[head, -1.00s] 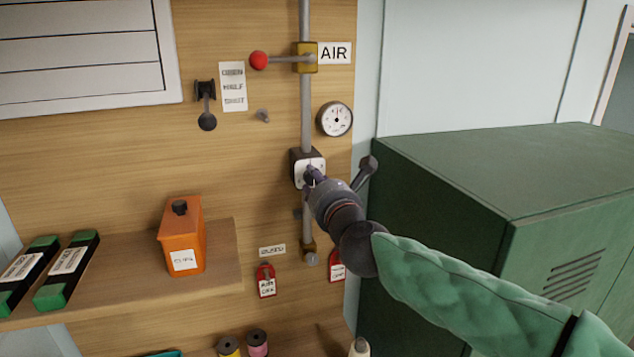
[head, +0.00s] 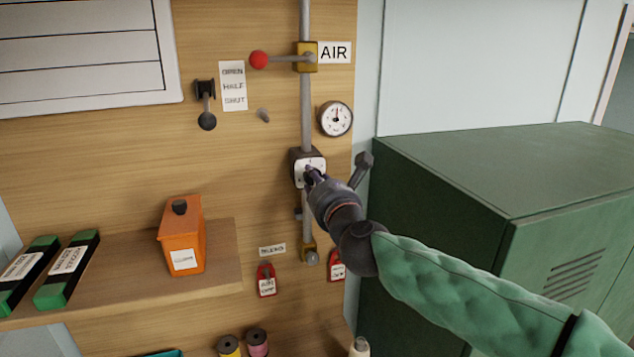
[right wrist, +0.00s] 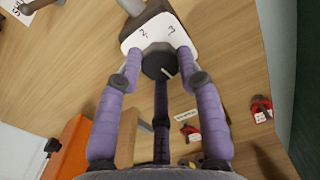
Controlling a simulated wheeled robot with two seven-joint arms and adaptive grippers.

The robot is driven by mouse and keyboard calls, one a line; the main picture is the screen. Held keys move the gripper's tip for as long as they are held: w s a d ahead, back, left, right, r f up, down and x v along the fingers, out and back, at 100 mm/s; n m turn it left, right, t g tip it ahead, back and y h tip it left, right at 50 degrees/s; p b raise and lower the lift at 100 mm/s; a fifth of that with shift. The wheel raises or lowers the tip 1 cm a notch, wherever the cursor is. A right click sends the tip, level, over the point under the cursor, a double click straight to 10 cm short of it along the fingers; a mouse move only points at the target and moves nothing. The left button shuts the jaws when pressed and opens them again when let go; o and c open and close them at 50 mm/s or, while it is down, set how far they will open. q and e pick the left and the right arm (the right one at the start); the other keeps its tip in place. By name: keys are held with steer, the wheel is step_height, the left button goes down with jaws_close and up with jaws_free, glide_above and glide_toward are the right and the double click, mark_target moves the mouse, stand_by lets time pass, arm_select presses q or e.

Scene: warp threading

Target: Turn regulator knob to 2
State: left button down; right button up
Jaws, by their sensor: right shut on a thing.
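The regulator is a dark box with a white dial face (head: 313,161) on the grey vertical pipe. My right gripper (head: 311,175) reaches the regulator from the lower right. Its purple fingers are shut around the knob, as the right wrist view shows. In the head view the gripper hides most of the knob. My left gripper is out of view.
A pressure gauge (head: 335,119) hangs right above the regulator. The red-knobbed AIR valve lever (head: 259,60) is higher up. A dark lever (head: 365,169) sits just right of the gripper. A green cabinet (head: 480,180) stands at right; an orange can (head: 182,240) stands on the left shelf.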

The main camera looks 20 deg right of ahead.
steer(key=shift+n+p, duration=5.55)
steer(key=shift+n, duration=11.65)
steer(key=shift+f, duration=0.1)
steer(key=o, duration=1.1)
steer(key=shift+o, duration=0.2)
